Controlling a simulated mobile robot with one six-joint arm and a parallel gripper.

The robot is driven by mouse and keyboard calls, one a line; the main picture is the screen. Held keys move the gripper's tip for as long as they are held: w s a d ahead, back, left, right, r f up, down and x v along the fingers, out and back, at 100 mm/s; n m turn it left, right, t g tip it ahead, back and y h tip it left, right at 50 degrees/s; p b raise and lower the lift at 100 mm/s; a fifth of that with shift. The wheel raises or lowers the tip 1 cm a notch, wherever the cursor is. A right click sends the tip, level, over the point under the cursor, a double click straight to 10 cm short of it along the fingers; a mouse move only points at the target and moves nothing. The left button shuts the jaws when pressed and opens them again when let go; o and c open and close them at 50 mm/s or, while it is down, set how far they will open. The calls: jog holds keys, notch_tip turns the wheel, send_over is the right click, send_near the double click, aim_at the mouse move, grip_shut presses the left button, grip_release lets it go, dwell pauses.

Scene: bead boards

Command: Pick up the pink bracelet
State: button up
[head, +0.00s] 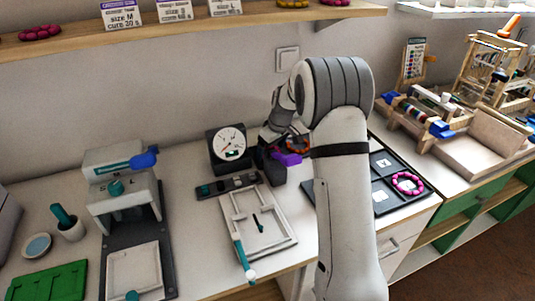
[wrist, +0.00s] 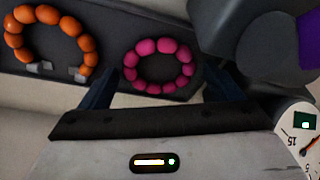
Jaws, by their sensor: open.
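In the wrist view a pink bracelet (wrist: 158,66), a ring of round beads, lies on a dark surface and appears between my two dark fingertips. My gripper (wrist: 165,72) is open, with a gap on each side of the ring; I cannot tell its height above it. In the head view my gripper (head: 284,142) is partly hidden by my arm, near the dial gauge. A pink bracelet (head: 408,183) also lies in the right part of the black tray (head: 376,168); I cannot tell whether it is the same one.
An orange bracelet (wrist: 50,40) with grey end pieces lies left of the pink one in the wrist view. A dial gauge (head: 229,143) and a purple-and-dark device (head: 287,158) stand close to my gripper. A white press (head: 122,190) stands left. A wooden shelf (head: 180,28) runs above.

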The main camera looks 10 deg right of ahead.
jog(key=shift+f, duration=0.15)
jog(key=shift+c, duration=0.3)
jog(key=c, duration=0.7)
notch_tip(320, 180, up, 10)
jog(key=shift+r, duration=0.2)
